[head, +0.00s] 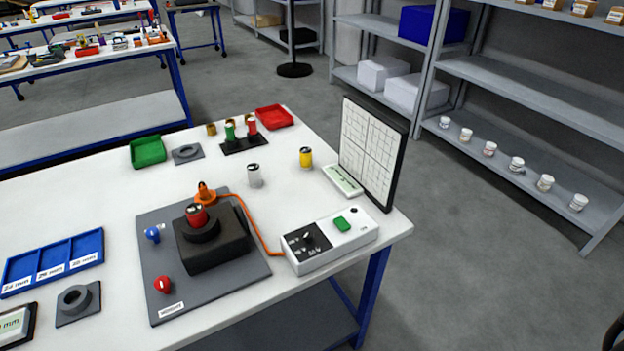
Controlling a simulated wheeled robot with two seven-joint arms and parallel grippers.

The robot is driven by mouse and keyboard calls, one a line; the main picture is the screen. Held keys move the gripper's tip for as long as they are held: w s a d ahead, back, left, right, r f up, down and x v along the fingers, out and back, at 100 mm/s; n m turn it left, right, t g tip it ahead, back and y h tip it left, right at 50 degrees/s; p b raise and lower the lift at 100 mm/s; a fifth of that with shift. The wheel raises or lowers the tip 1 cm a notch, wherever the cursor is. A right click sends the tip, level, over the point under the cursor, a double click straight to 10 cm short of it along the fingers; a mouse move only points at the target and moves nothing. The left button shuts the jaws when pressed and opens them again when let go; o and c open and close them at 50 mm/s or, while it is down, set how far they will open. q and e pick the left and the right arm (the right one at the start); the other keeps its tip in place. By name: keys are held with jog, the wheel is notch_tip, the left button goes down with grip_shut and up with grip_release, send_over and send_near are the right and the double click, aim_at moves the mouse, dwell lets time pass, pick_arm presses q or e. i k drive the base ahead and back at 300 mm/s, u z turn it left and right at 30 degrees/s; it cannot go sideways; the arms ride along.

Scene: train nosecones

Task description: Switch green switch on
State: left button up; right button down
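A white control box (330,242) stands near the right front corner of the white table. A green switch (342,224) sits on its light top, right of a black panel with a black knob (308,239). I cannot tell from its look whether the switch is on or off. An orange cable (262,240) runs from the box to an orange piece (206,194) at the black fixture (212,245). No gripper can be made out in the head view. A small dark shape at the lower right edge is too cut off to name.
A grey plate (168,310) bears the fixture, a red-topped cylinder (196,215), a blue knob (152,233) and a red knob (162,284). An upright white grid board (370,150) stands behind the box. A blue tray (52,263) lies left. Table space around the silver cylinder (254,176) is clear.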

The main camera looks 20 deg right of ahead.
aim_at(341, 222)
jog(key=u, duration=1.3)
jog(key=k, duration=0.85)
jog(key=z, duration=1.25)
jog(key=i, duration=0.5)
jog(key=u, duration=0.05)
